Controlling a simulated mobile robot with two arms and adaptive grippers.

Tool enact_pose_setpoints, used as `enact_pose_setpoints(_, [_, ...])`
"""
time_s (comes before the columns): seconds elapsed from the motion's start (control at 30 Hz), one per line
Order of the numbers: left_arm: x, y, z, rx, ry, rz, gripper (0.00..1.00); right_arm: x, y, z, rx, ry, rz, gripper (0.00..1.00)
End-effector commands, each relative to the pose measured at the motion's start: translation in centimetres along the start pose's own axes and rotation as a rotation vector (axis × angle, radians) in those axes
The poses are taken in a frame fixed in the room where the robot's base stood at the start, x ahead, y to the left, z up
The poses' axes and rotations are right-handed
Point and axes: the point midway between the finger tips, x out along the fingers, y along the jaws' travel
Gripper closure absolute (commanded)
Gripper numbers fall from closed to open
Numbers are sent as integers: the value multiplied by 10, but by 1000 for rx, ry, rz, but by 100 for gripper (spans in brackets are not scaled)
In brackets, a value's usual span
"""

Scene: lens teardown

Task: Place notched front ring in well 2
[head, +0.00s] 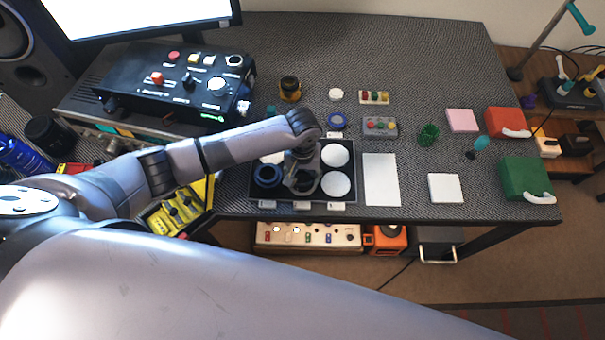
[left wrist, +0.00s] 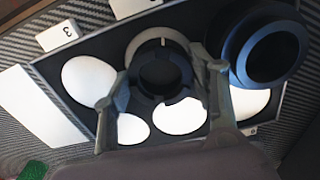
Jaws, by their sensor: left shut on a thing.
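The notched front ring (left wrist: 163,78) is a dark ring with a gap in its rim. My left gripper (left wrist: 163,92) is shut on it, one finger on each side. The ring is over the front middle well of the black tray (left wrist: 50,58), whose pale edge shows around it. I cannot tell whether the ring touches the well floor. In the head view my left gripper (head: 302,186) points down over the tray (head: 318,199) and mostly hides the ring. A label reading 3 (left wrist: 68,33) marks the neighbouring well; the middle label (left wrist: 130,5) is unreadable. My right gripper is out of view.
A dark blue lens barrel (head: 267,175) stands in the front left well, close to my gripper. White wells on the right (head: 336,154) look empty. A white sheet (head: 381,180) lies right of the tray.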

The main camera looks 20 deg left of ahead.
Motion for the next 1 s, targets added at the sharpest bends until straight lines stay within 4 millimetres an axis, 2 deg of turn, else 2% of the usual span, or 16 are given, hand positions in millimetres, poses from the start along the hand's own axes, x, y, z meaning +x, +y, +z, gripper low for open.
enact_pose_setpoints(0.1, [4, 0, 0, 0, 0, 0, 92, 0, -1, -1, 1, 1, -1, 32])
enact_pose_setpoints(0.13, [3, 0, 0, 0, 0, 0, 45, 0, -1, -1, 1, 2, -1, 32])
enact_pose_setpoints(0.23, [3, 0, 0, 0, 0, 0, 38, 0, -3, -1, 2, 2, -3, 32])
enact_pose_setpoints(0.5, [2, 0, 0, 0, 0, 0, 38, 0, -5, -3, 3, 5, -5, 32])
enact_pose_setpoints(0.63, [-4, 0, -1, -1, 0, 0, 38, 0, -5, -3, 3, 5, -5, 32])
enact_pose_setpoints(0.77, [-25, 0, -1, 1, 3, 3, 38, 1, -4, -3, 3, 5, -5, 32])
enact_pose_setpoints(1.0, [-77, 0, -1, 0, 3, 2, 38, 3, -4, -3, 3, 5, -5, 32])
